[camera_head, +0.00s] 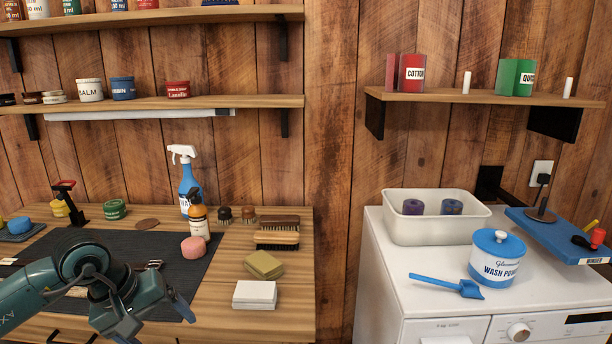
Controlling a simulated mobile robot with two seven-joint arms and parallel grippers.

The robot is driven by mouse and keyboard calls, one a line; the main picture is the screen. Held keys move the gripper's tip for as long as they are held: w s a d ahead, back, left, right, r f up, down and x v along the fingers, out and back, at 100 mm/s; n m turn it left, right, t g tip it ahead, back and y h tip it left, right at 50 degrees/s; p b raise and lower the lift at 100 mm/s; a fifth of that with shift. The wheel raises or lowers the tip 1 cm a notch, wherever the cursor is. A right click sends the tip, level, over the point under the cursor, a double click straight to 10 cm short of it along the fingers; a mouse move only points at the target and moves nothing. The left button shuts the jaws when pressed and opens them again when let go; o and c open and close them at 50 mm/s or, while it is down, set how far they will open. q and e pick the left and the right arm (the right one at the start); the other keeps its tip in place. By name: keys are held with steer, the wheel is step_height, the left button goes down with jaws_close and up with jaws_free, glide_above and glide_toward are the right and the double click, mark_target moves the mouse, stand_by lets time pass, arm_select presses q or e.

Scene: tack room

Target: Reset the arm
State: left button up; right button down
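My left arm comes in from the lower left over the workbench (225,290). Its teal gripper (158,322) is low in the picture above the dark mat (185,262). Its two fingers look spread apart, with nothing seen between them. The arm hides part of the mat and of a strap with a buckle (152,265) lying there. My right gripper is not in view.
Near the gripper are a pink sponge (193,248), an amber bottle (199,222), a blue spray bottle (187,190), brushes (277,240), an olive sponge (264,265) and a white block (255,294). A white washer (400,285) stands right, past a gap.

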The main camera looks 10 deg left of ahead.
arm_select(q)
steer(key=s+d+r+n+t+h+p, duration=0.2)
steer(key=d+n+h, duration=0.6)
steer(key=d+n, duration=0.3)
steer(key=s+d+r+n+t+h+p, duration=0.1)
steer(key=s+d+r+n+t+h, duration=0.15)
steer(key=d+n+h, duration=0.65)
step_height(320, 180, down, 5)
steer(key=w+a+n+t+y+p, duration=0.15)
steer(key=n+t+y, duration=0.7)
steer(key=n, duration=1.45)
steer(key=s+a+f+n+g+y, duration=0.1)
steer(key=s+f+n+g+y, duration=0.2)
steer(key=f+n, duration=0.5)
steer(key=s+a+f+n+g+y+p, duration=0.1)
steer(key=s+f+n+g+y, duration=0.2)
steer(key=s+f+n, duration=0.5)
steer(key=n+y, duration=0.1)
steer(key=n, duration=0.2)
steer(key=shift+a+y, duration=0.35)
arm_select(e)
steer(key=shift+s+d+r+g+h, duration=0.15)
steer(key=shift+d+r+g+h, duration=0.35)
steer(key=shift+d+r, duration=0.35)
arm_select(q)
steer(key=shift+s, duration=0.1)
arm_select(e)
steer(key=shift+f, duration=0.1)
